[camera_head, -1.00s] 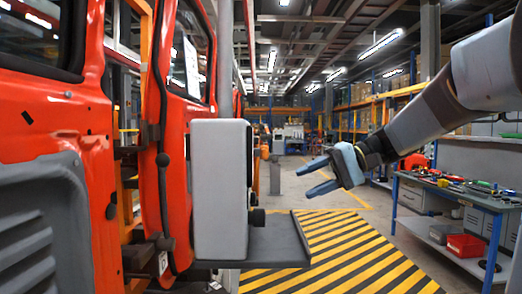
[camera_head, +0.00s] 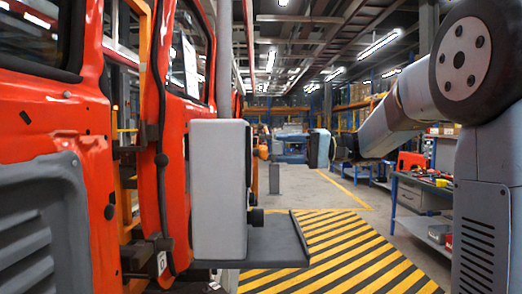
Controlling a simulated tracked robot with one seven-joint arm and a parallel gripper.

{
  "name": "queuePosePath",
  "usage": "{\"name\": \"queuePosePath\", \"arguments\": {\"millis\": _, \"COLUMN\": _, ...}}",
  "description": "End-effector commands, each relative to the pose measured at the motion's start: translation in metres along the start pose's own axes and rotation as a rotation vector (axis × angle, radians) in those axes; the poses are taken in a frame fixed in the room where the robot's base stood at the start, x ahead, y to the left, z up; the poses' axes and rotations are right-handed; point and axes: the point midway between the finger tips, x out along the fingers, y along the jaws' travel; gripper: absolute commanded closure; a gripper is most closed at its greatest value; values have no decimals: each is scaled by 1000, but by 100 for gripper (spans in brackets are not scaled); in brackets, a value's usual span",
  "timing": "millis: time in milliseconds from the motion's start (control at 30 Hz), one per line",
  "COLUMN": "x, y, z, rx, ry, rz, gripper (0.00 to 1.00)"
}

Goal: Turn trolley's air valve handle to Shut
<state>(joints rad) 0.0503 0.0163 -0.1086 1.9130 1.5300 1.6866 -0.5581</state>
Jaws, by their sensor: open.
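My gripper (camera_head: 290,148) is in the middle of the head view, with its blue-grey fingers pointing left. It is open and empty, in the air to the right of a tall grey box (camera_head: 219,190) and apart from it. The box stands at the near end of a dark flat shelf (camera_head: 275,245), beside a grey upright post. A small black knob (camera_head: 256,217) sticks out at the box's right side. I cannot make out an air valve handle or its markings; the box's far side is hidden.
An orange-red vehicle body (camera_head: 85,130) with an open door fills the left. A yellow-and-black striped floor area (camera_head: 350,255) lies right of the shelf. A blue-legged workbench (camera_head: 415,192) with tools is at right, partly behind my arm.

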Motion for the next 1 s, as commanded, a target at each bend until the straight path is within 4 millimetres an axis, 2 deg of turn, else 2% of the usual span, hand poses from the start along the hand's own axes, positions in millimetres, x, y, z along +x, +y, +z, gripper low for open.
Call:
{"name": "queuePosePath", "arguments": {"millis": 33, "x": 10, "y": 0, "z": 1, "rx": 0, "ry": -5, "rz": -1, "gripper": 51}}
{"name": "queuePosePath", "arguments": {"millis": 200, "x": 37, "y": 0, "z": 1, "rx": 0, "ry": -3, "rz": -1, "gripper": 51}}
{"name": "queuePosePath", "arguments": {"millis": 400, "x": 58, "y": 0, "z": 1, "rx": 1, "ry": -3, "rz": 1, "gripper": 51}}
{"name": "queuePosePath", "arguments": {"millis": 833, "x": 65, "y": 0, "z": 1, "rx": 1, "ry": -2, "rz": 1, "gripper": 52}}
{"name": "queuePosePath", "arguments": {"millis": 1000, "x": 65, "y": 0, "z": 1, "rx": 1, "ry": -2, "rz": 0, "gripper": 68}}
